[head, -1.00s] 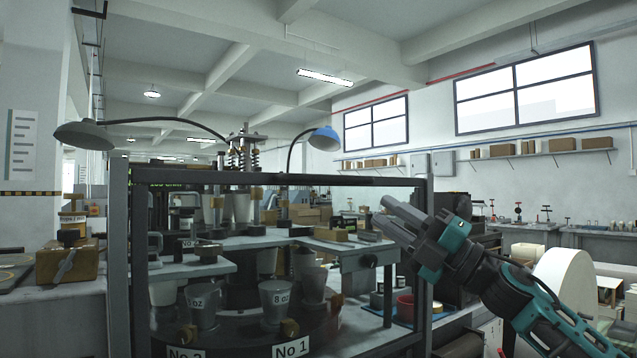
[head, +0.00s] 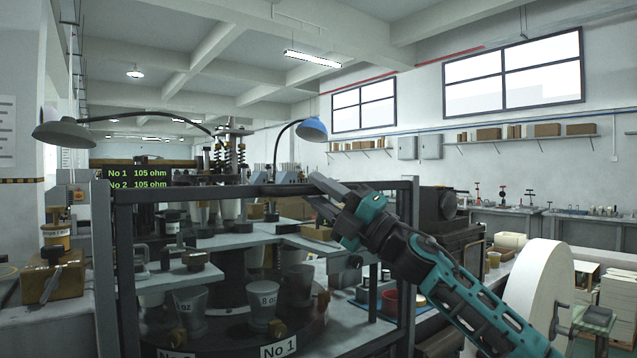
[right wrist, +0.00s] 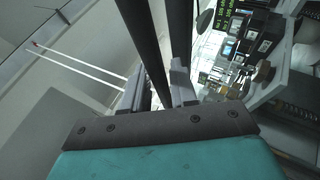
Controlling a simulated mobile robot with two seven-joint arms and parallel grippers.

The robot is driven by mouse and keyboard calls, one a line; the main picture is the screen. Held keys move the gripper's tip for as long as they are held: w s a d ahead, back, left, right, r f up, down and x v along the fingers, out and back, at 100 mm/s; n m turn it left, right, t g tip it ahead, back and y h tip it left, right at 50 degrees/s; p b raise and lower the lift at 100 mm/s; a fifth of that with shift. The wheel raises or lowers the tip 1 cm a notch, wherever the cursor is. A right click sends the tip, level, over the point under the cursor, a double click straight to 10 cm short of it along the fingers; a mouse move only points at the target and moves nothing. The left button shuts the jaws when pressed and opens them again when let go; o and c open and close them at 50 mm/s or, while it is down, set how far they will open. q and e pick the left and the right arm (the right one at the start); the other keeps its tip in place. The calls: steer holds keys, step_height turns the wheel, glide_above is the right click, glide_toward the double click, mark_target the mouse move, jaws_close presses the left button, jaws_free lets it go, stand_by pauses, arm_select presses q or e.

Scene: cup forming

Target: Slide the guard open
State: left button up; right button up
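The guard (head: 125,285) is a dark-framed, see-through panel across the front of the cup-forming machine, between grey posts. Its dark top bar (head: 230,192) runs left to right and the guard spans the machine front. My right gripper (head: 316,189) is at the right part of this top bar. In the right wrist view, its two grey fingers (right wrist: 158,92) stand apart, with a dark bar (right wrist: 148,50) passing between them. A firm hold on the bar does not show. My left gripper is not in view.
Behind the guard are paper cups (head: 263,300) on a dark round table, with a "No 1" label (head: 279,347). A desk lamp (head: 65,133) leans over at left. A large white paper roll (head: 533,295) stands at right, near my right arm.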

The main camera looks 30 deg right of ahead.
steer(key=shift+w+a+r, duration=0.1)
steer(key=shift+w, duration=0.1)
steer(key=shift+c, duration=0.2)
jaws_close()
